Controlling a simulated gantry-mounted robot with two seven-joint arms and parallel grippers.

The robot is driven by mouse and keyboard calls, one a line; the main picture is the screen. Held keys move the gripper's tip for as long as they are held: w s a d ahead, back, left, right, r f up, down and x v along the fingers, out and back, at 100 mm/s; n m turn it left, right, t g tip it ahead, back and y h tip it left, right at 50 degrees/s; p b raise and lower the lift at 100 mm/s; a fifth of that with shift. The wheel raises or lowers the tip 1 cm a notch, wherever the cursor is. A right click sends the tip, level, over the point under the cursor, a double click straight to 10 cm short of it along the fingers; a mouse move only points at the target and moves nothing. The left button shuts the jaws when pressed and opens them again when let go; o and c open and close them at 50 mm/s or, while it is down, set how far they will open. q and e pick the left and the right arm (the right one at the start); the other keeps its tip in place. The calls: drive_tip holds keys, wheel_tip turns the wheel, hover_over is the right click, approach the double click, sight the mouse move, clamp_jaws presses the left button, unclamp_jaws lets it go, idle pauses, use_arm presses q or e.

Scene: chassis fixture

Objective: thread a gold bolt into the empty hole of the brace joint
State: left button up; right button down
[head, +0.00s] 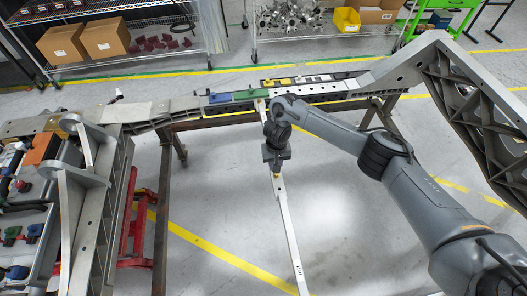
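No gold bolt can be made out clearly, and the empty hole cannot be told apart. My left gripper is not in view.
Blue (220,98), green (245,95) and yellow (277,82) trays sit on the beam. A raised metal truss (475,110) stands at the right. A bench with parts and tools (30,190) and a red stand (138,225) are at the left. Open floor surrounds the brace.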

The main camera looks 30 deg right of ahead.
drive_tip(key=s+f+b, duration=0.1)
drive_tip(key=f, duration=0.1)
drive_tip(key=s+f+b, duration=0.1)
drive_tip(key=f+b, duration=0.1)
drive_tip(key=s+f+b, duration=0.1)
drive_tip(key=f+b, duration=0.1)
drive_tip(key=f, duration=0.1)
drive_tip(key=shift+s+d+f, duration=0.1)
drive_tip(key=shift+s+d, duration=0.1)
drive_tip(key=shift+s, duration=0.1)
drive_tip(key=shift+f+b, duration=0.4)
drive_tip(key=shift+b, duration=0.25)
drive_tip(key=shift+f, duration=0.2)
idle(0.4)
drive_tip(key=shift+f, duration=0.5)
